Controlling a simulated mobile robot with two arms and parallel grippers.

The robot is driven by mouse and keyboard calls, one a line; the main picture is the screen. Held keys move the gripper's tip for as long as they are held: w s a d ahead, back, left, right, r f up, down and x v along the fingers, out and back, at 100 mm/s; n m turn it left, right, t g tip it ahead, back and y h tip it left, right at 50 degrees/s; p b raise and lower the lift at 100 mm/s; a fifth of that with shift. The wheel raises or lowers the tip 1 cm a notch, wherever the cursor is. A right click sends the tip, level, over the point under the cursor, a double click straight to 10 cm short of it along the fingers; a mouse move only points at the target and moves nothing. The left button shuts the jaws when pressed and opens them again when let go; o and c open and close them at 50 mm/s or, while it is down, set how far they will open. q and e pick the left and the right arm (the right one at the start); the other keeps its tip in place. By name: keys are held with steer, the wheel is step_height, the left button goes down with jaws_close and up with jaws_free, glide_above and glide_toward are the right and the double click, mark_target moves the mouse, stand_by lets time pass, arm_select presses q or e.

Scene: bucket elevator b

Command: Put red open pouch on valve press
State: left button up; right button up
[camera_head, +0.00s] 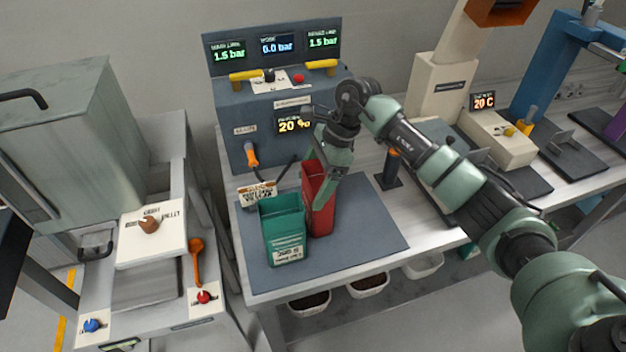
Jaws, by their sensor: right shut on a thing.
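The red open pouch (321,218) stands upright on the dark grey mat, close beside a green open container (284,238) with a white label. My right gripper (323,183) reaches down from the upper right and is shut on the pouch at its upper part. The fingers hide some of the pouch's rim. The blue-grey machine with three pressure displays (264,110) stands just behind the mat; its middle display reads 0.0 bar. I cannot read a label that names it the valve press. My left gripper is not in view.
The mat (375,235) is clear to the right of the pouch. A small sign (258,192) stands behind the green container. A grey cabinet and cart with an orange spoon (196,260) are at the left. Beige and blue machines stand at the right.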

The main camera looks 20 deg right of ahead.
steer(key=shift+f, duration=0.1)
steer(key=o, duration=0.9)
